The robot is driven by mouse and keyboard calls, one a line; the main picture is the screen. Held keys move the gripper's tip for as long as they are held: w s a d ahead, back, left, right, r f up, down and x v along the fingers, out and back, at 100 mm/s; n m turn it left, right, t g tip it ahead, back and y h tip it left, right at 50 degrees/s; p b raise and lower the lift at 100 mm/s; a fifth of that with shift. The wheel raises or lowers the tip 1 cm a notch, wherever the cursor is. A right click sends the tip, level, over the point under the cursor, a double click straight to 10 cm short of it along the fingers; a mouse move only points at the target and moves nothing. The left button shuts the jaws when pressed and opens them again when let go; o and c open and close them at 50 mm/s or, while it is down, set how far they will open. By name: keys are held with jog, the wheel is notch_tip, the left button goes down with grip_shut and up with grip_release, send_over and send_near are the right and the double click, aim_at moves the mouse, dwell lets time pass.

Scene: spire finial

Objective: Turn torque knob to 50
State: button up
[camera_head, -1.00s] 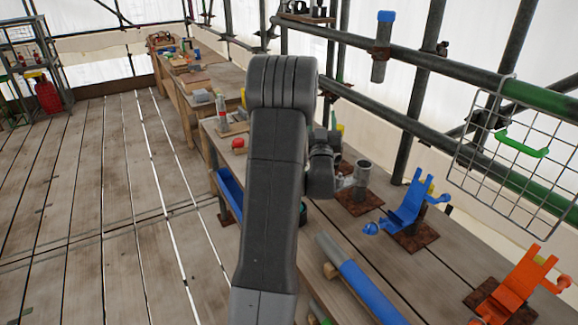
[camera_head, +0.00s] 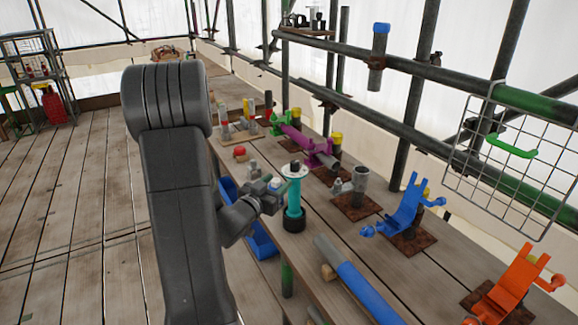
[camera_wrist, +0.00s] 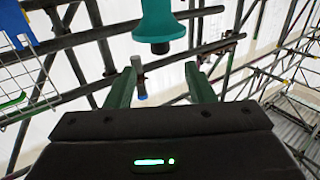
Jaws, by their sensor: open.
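A teal upright tool (camera_head: 293,197) with a black top, a pale disc below it and a black base stands on the bench near its left edge. I cannot make out a scale or a number on it. My gripper (camera_head: 274,187) is just left of its upper part in the head view. In the wrist view, my gripper (camera_wrist: 160,88) has its two green fingers apart with nothing held between them. A teal part with a dark end (camera_wrist: 160,25) shows beyond the fingertips at the top of the wrist view. I cannot tell which piece is the torque knob.
A grey cup-like post (camera_head: 360,181), a blue holder (camera_head: 407,208) and an orange holder (camera_head: 510,288) stand on the right. A blue-ended tube (camera_head: 358,287) lies in front. Magenta and green parts (camera_head: 310,147) are behind.

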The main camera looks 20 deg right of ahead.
aim_at(292, 169)
jog(key=p+x, duration=0.3)
jog(key=x, duration=0.8)
jog(key=shift+d, duration=0.1)
jog(key=c, duration=0.9)
jog(key=shift+c, duration=0.2)
jog(key=shift+f+b, duration=0.15)
jog(key=shift+b, duration=0.35)
